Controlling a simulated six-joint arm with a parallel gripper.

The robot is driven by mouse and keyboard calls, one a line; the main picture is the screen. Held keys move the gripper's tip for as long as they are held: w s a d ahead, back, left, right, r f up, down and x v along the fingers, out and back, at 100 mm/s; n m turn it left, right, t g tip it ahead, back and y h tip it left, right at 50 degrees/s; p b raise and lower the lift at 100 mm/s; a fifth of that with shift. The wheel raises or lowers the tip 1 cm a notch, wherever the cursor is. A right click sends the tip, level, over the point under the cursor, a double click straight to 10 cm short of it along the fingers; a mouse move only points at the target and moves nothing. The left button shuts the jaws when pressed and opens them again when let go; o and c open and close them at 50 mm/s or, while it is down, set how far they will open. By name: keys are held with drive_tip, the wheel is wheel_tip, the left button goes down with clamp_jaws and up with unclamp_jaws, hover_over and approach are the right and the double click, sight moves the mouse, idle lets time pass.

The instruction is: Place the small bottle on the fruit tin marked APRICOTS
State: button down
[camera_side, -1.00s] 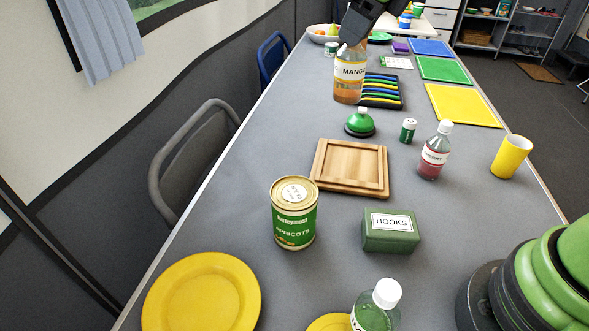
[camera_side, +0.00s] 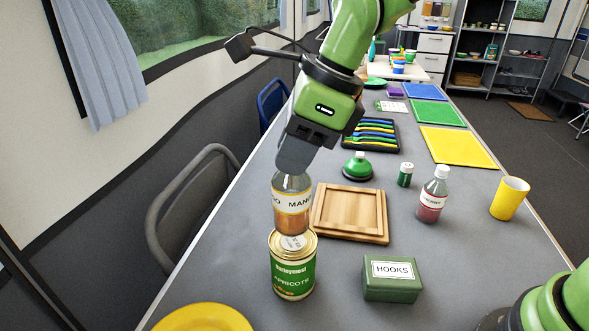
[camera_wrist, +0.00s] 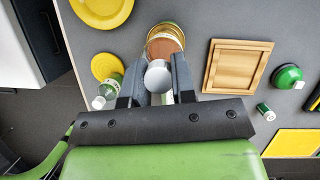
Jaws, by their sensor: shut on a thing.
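The small bottle (camera_side: 292,205) has a MANGO label and amber contents. My gripper (camera_side: 294,168) is shut on its top and holds it upright. The green fruit tin marked APRICOTS (camera_side: 293,272) stands on the table directly under the bottle. The bottle's base is at or just above the tin's lid; I cannot tell whether they touch. In the wrist view the bottle's white cap (camera_wrist: 158,77) sits between the two fingers, and the tin's gold rim (camera_wrist: 166,28) shows behind it. The bottle hides part of the lid.
A wooden tray (camera_side: 350,237) lies just right of the tin, and a green HOOKS box (camera_side: 391,279) stands to its front right. A red-filled bottle (camera_side: 433,195), yellow cup (camera_side: 509,198) and green bell-shaped item (camera_side: 357,167) stand farther off. A yellow plate (camera_side: 203,318) is at the front left.

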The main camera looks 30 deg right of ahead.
drive_tip(key=shift+f, duration=1.35)
drive_tip(key=shift+f, duration=0.15)
drive_tip(key=c, duration=0.9)
unclamp_jaws()
drive_tip(key=shift+c, duration=0.2)
drive_tip(key=v, duration=1.2)
drive_tip(key=shift+r, duration=0.25)
